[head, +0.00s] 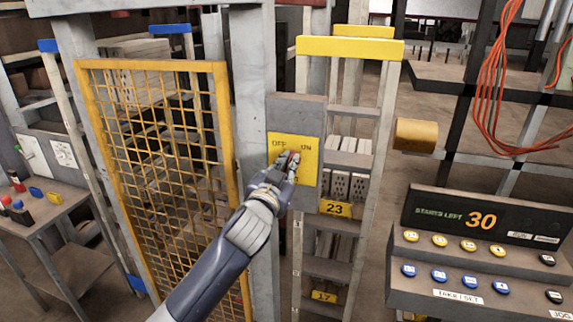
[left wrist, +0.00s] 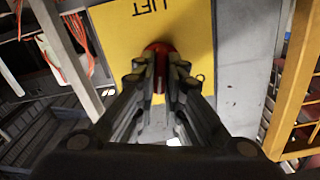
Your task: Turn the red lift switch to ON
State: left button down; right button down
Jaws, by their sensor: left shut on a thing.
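The red lift switch (head: 293,156) sits on a yellow plate (head: 309,177) on a grey box on the post. The plate reads OFF at upper left and ON at upper right. My left gripper (head: 286,166) reaches up to the switch from below and covers most of it. In the left wrist view the red switch (left wrist: 158,47) shows between and behind the two fingers (left wrist: 160,70), below the word LIFT, which appears upside down. The fingers are shut on its handle. Which label the handle points to cannot be told. My right gripper is not in view.
A yellow mesh gate (head: 150,160) stands left of the post. A yellow-topped ladder-like frame (head: 350,48) stands close to its right. A console (head: 470,262) with several buttons and a display reading 30 is at lower right. Orange cables (head: 487,90) hang at upper right.

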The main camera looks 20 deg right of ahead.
pick_arm(q)
jog(key=m, duration=0.5)
jog(key=shift+d+f+m+p, duration=0.1)
jog(key=shift+f+m+p, duration=0.05)
jog(key=shift+m+p, duration=0.25)
dwell(0.3)
jog(key=c, duration=1.7)
grip_release()
jog(key=shift+s, duration=0.1)
jog(key=v, duration=1.2)
jog(key=shift+f, duration=0.1)
